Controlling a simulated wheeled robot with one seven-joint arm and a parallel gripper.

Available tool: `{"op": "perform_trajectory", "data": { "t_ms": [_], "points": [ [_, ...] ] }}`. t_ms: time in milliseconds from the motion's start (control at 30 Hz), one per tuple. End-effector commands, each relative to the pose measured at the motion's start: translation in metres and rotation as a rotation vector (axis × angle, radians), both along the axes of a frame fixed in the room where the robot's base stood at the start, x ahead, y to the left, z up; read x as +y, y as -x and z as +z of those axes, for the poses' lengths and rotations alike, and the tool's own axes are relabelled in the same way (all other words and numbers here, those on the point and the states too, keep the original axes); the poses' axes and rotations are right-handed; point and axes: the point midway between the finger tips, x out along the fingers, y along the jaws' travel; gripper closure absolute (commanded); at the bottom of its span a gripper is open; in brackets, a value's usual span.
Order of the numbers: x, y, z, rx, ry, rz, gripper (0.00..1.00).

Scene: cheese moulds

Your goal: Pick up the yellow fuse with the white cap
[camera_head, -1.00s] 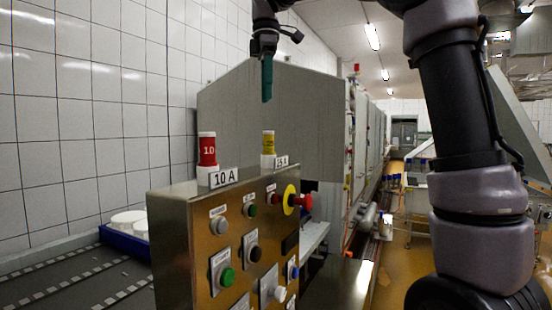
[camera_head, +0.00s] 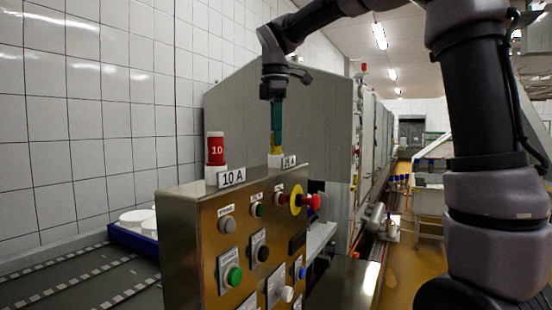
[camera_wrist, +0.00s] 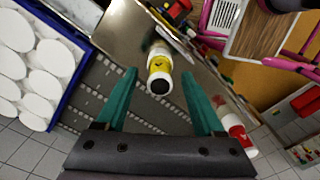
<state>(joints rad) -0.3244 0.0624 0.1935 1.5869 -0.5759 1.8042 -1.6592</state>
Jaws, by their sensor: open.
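The yellow fuse (camera_head: 276,150) stands upright in its white base on top of the steel control box, behind a small label plate. In the wrist view the yellow fuse (camera_wrist: 160,65) shows from above, with a white rim around a dark round end. My gripper (camera_head: 277,144) points down directly over it, and the teal fingers hide its upper part in the head view. In the wrist view my gripper (camera_wrist: 160,75) is open, with one finger on each side of the fuse. I cannot tell whether either finger touches it.
A red fuse (camera_head: 215,149) stands to the left on the same control box (camera_head: 192,240), behind a "10 A" plate (camera_head: 231,177). Buttons and a red knob (camera_head: 313,202) stick out of its front. A blue tray (camera_head: 135,240) with white round moulds lies at the left.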

Motion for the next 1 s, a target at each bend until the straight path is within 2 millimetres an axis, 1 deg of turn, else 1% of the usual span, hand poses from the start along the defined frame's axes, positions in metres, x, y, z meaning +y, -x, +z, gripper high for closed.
{"op": "perform_trajectory", "data": {
  "t_ms": [100,167,200,267,300,600,733,867,1000],
  "points": [
    [0.0,0.0,0.0,0.0,0.0,0.0,0.31],
    [0.0,0.0,0.0,-0.001,0.0,0.0,0.53],
    [0.0,0.0,0.0,-0.001,0.0,0.0,0.69],
    [0.0,0.0,0.0,-0.001,0.0,0.0,0.92],
    [0.0,0.0,0.001,-0.001,0.0,0.0,1.0],
    [0.0,0.0,0.001,-0.001,0.0,0.001,1.0],
    [0.0,0.0,0.004,-0.002,0.0,0.001,1.0],
    [0.0,-0.001,0.015,-0.003,0.0,0.001,1.0],
    [0.0,-0.001,0.035,-0.004,-0.001,0.0,1.0]
  ]
}}
